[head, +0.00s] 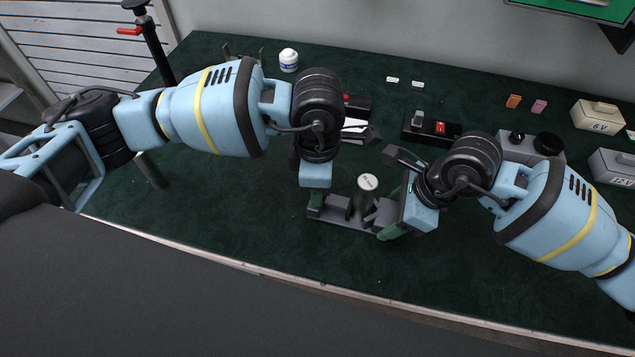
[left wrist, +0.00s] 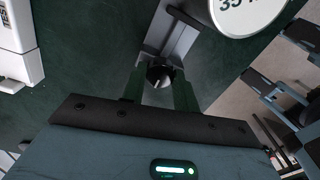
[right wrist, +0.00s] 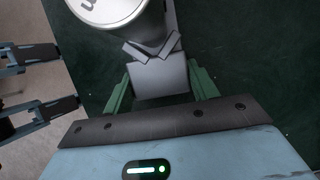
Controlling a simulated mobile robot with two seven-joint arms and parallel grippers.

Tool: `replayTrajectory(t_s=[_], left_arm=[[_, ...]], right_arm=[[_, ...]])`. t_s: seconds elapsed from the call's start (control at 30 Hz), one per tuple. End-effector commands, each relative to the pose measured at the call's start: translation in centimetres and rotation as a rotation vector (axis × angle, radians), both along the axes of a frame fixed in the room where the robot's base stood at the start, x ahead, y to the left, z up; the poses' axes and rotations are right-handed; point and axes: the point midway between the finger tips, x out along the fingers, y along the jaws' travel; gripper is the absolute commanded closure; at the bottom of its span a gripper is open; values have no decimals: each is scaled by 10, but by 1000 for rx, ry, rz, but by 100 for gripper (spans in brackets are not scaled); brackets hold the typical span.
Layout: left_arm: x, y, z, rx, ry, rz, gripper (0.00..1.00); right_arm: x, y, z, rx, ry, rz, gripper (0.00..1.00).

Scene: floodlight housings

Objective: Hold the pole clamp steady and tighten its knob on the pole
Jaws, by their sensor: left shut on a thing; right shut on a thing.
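The grey pole clamp (head: 338,205) sits low over the green bench, against an upright grey pole (head: 367,188) with a white marked cap. In the right wrist view, V-shaped jaws meet at the pole, and the green fingers of my right gripper (right wrist: 160,88) are shut on the clamp's grey body (right wrist: 158,72). My left gripper (head: 315,205) is at the clamp's left end. In the left wrist view its green fingers are shut on the black knob (left wrist: 158,74), which has a white mark. Whether the jaws touch the pole all round cannot be told.
Behind my arms are a black unit with a red switch (head: 440,128), a white jar (head: 288,60), orange (head: 513,101) and pink (head: 539,106) pieces, and 6V (head: 598,115) and 12V (head: 612,167) boxes. The bench (head: 270,230) is clear in front, to its near edge.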

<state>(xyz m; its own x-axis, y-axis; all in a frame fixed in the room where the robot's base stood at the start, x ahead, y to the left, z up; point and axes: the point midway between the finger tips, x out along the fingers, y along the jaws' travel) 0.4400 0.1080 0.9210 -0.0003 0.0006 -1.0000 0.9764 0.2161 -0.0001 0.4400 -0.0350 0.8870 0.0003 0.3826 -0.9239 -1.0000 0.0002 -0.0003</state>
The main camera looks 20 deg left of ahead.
Motion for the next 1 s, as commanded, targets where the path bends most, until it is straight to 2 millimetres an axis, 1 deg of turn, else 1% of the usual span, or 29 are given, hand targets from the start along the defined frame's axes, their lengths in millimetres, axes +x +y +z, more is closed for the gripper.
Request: replayTrajectory(t_s=[0.2,0.6,0.63,0.77,0.8,1.0], left_arm=[[0,-1,1,-4,-2,-40,93],[0,-1,1,-4,-2,-44,93],[0,-1,1,-4,-2,-44,68],[0,-1,1,-3,-2,-43,51],[0,-1,1,-3,-2,-43,48],[0,0,0,-1,0,-42,48]], right_arm=[[0,0,0,-1,0,1,67],[0,0,0,-1,0,1,67],[0,0,0,-1,0,1,67],[0,0,0,0,0,0,67],[0,0,0,0,0,0,67],[0,0,0,0,0,0,67]])
